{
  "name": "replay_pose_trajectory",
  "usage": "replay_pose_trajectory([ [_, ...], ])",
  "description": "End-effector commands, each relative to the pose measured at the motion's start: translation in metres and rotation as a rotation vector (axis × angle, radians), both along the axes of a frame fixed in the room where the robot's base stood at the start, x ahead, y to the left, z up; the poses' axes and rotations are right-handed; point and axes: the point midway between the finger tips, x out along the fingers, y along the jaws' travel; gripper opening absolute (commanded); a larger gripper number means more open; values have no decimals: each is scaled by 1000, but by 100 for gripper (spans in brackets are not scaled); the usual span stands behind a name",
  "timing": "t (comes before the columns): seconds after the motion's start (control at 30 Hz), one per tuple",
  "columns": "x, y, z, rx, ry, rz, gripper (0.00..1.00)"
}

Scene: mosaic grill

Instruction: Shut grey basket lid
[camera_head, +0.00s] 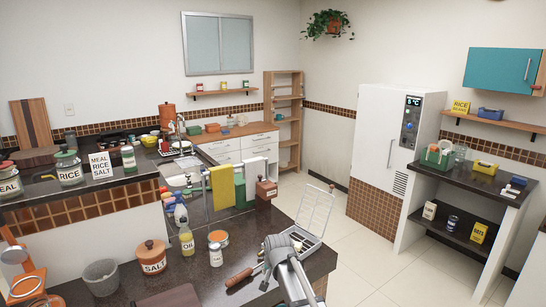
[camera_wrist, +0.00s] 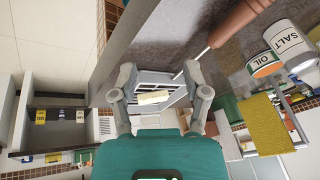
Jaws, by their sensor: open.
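The grey basket (camera_head: 313,240) sits near the right edge of the dark counter. Its thin, grid-like lid (camera_head: 316,208) stands raised, tilted up and back from the basket. My gripper (camera_head: 282,243) is at the basket's left side in the head view and covers part of it. In the wrist view my gripper (camera_wrist: 158,72) has its two fingers spread, with nothing held between them. Beyond the fingers are grey slats and a small pale yellow block (camera_wrist: 153,98). I cannot tell whether a finger touches the basket.
A wooden-handled tool (camera_head: 240,277) lies left of my gripper. The salt jar (camera_head: 219,239), oil bottle (camera_head: 187,240) and salt pot (camera_head: 152,258) stand further left on the counter. A wooden block-like canister (camera_head: 266,189) stands behind. Open floor (camera_head: 370,265) lies to the right.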

Motion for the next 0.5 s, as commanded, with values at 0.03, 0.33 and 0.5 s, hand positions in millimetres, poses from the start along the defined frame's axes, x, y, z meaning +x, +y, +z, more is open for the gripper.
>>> replay_pose_trajectory([
  [0.03,-10,-10,-8,-11,12,8,60],
  [0.33,-84,-83,-48,-95,129,99,60],
  [0.5,-150,-133,-77,-140,237,187,60],
])
